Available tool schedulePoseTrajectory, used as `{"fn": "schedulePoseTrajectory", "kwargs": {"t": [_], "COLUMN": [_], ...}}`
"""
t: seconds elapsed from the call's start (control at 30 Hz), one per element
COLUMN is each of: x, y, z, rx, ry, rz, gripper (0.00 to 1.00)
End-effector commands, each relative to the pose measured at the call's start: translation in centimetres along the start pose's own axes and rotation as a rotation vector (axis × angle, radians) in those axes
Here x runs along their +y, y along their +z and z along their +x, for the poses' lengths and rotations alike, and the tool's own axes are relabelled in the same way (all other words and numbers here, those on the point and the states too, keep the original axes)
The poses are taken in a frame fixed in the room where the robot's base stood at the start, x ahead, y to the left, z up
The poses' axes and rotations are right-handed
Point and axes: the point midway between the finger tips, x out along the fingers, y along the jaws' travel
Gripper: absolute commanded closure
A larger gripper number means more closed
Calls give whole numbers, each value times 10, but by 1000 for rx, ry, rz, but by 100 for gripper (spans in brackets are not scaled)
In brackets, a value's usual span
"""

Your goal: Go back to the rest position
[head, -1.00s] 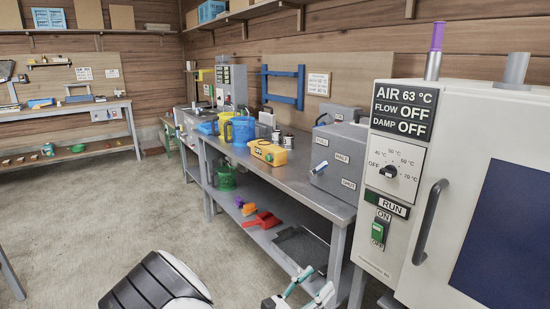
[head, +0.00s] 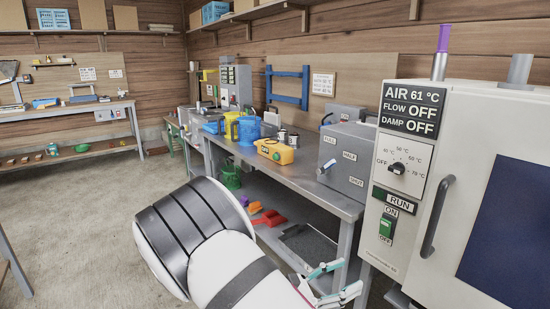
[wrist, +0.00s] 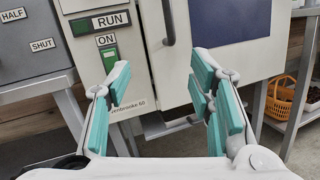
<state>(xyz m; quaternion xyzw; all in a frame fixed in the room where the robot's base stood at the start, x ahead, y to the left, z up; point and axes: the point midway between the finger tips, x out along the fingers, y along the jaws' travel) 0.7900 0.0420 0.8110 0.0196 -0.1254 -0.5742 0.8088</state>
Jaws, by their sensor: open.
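My gripper (head: 328,287) is low in the head view, in front of the bench's near end and left of the white dryer cabinet (head: 425,250). In the wrist view, my gripper (wrist: 162,88) has its two teal-padded fingers spread wide, with nothing between them. The cabinet front (wrist: 165,90) with its green switch (wrist: 110,58) lies beyond the fingers, apart from them. My white arm crosses the lower middle of the head view.
A steel bench (head: 330,197) carries a yellow box (head: 275,151), a blue jug (head: 249,130) and a grey box (head: 346,158). Red scoops (head: 269,218) lie on its lower shelf. The floor (head: 80,220) at left is clear.

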Motion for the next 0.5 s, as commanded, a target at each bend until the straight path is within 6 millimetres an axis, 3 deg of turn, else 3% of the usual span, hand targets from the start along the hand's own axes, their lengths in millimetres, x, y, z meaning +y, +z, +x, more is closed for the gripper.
{"fn": "schedulePoseTrajectory", "kwargs": {"t": [0.3, 0.5], "x": [-59, -107], "y": [57, 91], "z": [48, 64], "rx": [204, 344], "ry": [-394, -657], "rz": [156, 286], "gripper": [52, 52]}}
